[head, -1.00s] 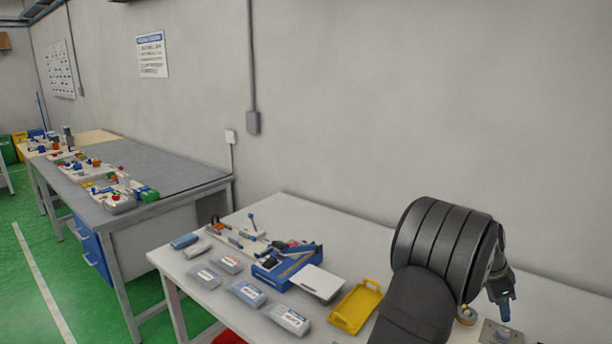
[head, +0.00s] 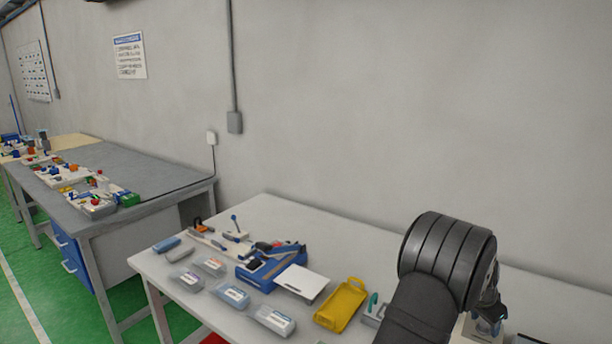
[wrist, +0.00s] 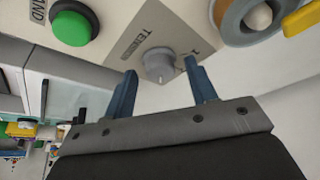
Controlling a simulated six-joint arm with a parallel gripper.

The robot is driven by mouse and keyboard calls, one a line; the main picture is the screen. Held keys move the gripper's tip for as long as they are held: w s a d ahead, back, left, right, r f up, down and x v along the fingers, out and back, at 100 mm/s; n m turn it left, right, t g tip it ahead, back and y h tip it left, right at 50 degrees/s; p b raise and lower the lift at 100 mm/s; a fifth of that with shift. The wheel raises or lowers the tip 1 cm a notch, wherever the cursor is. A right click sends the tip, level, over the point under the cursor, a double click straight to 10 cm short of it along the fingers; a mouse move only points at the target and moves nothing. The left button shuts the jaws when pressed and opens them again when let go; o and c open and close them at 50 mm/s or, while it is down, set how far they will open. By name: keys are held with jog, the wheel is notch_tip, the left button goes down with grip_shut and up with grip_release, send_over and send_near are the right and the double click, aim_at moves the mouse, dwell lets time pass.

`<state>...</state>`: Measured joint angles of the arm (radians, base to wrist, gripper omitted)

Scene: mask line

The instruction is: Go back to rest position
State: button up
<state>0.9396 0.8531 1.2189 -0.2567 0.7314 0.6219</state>
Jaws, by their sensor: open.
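My gripper (wrist: 165,85) is open in the wrist view, with two blue fingers apart. A round grey knob (wrist: 159,64) on a light panel (wrist: 120,35) shows between and beyond the fingers; whether they touch it I cannot tell. In the head view my gripper (head: 492,318) is small and partly hidden behind my dark arm at the lower right, over the white table (head: 330,220). Nothing is seen held in it.
A green button (wrist: 72,26) sits on the panel. The table holds a yellow tray (head: 343,305), a blue device (head: 270,265), a white plate (head: 302,283) and several clear-lidded boxes (head: 231,296). A grey workbench (head: 130,175) stands at left. The table's back strip is bare.

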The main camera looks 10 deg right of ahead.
jog(key=shift+s+d+n+t+y, duration=0.15)
jog(key=shift+n+t, duration=0.35)
jog(key=shift+n, duration=0.9)
jog(key=shift+s+n+t+y, duration=0.1)
jog(key=shift+n+t+y, duration=0.3)
jog(key=shift+n, duration=1)
jog(key=shift+r, duration=0.3)
jog(key=v, duration=0.6)
jog(key=shift+s, duration=0.15)
jog(key=o, duration=1.1)
jog(key=shift+c, duration=0.2)
jog(key=s+a+r+g+y, duration=0.1)
jog(key=s+a+r, duration=0.2)
jog(key=s+a, duration=0.3)
jog(key=s+a+r+n+g+y, duration=0.1)
jog(key=s+a+r, duration=0.25)
jog(key=a, duration=0.45)
jog(key=s+a+r+g+y, duration=0.1)
jog(key=s+a+r, duration=0.1)
jog(key=s+a, duration=0.45)
jog(key=f, duration=0.6)
jog(key=w+f, duration=0.1)
jog(key=f, duration=0.2)
jog(key=shift+a+f, duration=0.1)
jog(key=shift+f, duration=0.25)
